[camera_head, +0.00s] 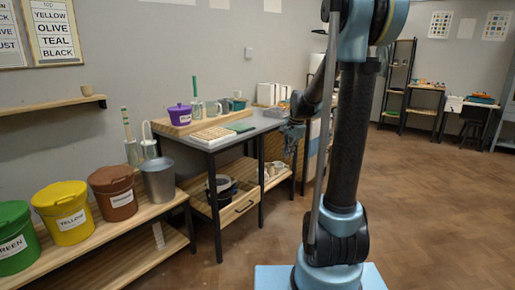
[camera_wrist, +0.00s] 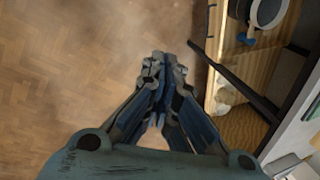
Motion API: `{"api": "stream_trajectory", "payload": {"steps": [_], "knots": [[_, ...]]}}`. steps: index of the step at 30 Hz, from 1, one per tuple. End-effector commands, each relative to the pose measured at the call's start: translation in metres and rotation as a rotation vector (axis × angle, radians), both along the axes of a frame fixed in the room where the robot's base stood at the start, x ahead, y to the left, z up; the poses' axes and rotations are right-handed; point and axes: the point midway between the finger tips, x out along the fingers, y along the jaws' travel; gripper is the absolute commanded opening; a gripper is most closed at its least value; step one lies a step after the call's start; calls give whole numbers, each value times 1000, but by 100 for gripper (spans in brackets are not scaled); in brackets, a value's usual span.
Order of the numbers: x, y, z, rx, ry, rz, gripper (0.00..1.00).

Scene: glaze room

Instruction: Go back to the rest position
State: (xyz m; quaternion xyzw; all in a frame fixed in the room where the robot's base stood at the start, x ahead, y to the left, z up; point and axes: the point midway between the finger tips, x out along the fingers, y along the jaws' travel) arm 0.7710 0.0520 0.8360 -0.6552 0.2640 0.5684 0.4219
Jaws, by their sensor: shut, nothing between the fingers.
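My gripper (camera_wrist: 165,60) is shut and empty in the wrist view, with its fingers together over the wood floor. In the head view my gripper (camera_head: 291,133) hangs at the end of my arm, near the right end of the grey-topped worktable (camera_head: 262,122). In the wrist view the table's lower wooden shelf and dark frame lie to the right of the fingers. I cannot tell the exact gap between the fingers and the table.
A low bench (camera_head: 110,237) at left holds green (camera_head: 14,240), yellow (camera_head: 66,215) and brown (camera_head: 113,195) buckets and a metal pail (camera_head: 158,181). A purple pot (camera_head: 179,115) stands on the worktable. Open floor (camera_head: 435,190) lies at right, with shelves (camera_head: 398,85) behind.

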Motion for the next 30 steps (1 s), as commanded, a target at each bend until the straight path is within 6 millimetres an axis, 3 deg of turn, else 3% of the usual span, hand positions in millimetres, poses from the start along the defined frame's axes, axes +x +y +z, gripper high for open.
{"api": "stream_trajectory", "payload": {"steps": [3, 14, 22, 30], "knots": [[-34, -6, 7, -30, -10, 81, 0], [-131, -21, 13, -121, -33, 339, 0], [-201, -31, 1, -188, -44, 535, 0], [-265, -41, -23, -252, -49, 730, 0]]}}
